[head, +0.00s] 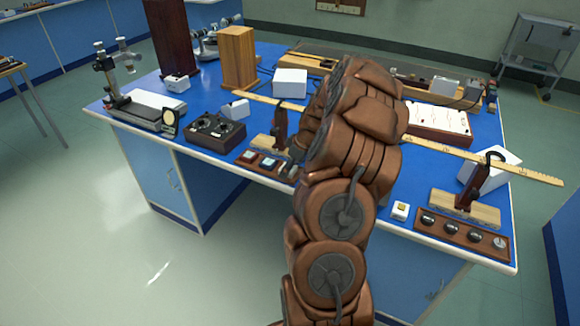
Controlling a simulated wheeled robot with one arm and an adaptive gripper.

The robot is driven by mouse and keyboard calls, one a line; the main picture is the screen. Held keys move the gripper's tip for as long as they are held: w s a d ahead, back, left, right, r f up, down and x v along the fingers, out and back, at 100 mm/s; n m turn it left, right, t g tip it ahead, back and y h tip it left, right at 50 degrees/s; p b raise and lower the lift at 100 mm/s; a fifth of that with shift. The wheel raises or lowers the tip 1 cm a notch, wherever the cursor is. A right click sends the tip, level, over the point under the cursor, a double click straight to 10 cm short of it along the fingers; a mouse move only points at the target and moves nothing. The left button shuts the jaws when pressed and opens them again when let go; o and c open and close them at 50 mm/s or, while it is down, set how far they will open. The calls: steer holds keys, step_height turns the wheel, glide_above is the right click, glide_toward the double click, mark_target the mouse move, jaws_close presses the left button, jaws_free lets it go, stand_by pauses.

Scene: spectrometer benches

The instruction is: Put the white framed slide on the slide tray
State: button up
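A small white framed slide (400,210) with a yellowish centre stands near the front edge of the blue bench, right of my arm. A low dark wooden tray (245,163) with small framed pieces in it lies at the front edge, left of my arm; it looks like the slide tray. Its right end is close to or behind my arm. My brown arm rises through the middle of the view and bends over the bench. My gripper is hidden behind the arm, so I cannot see its fingers or whether it holds anything.
A wooden rack of dark round pieces (464,236) lies right of the slide. A long wooden rule (470,160) on stands crosses the bench. A dark control box (214,133) and a microscope-like instrument (112,72) stand at left. Open floor lies in front at left.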

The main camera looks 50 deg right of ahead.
steer(key=shift+r, duration=0.15)
steer(key=b+v, duration=0.2)
steer(key=v, duration=1)
steer(key=s+a+r+g+y, duration=0.1)
steer(key=s+a+r+g, duration=0.1)
steer(key=a, duration=1.2)
steer(key=s+a+r+g, duration=0.1)
steer(key=s+a+r, duration=0.2)
steer(key=a, duration=1.2)
steer(key=s+a+f+m+g+h, duration=0.1)
steer(key=s+a, duration=0.4)
steer(key=s, duration=0.5)
steer(key=s+a+f+m+g+h, duration=0.1)
steer(key=s+a, duration=0.3)
steer(key=s, duration=0.6)
steer(key=shift+s+a+f+m+g, duration=0.35)
steer(key=shift+f+m+g, duration=0.2)
steer(key=shift+m, duration=0.15)
steer(key=shift+r+p, duration=1.1)
steer(key=shift+r, duration=0.2)
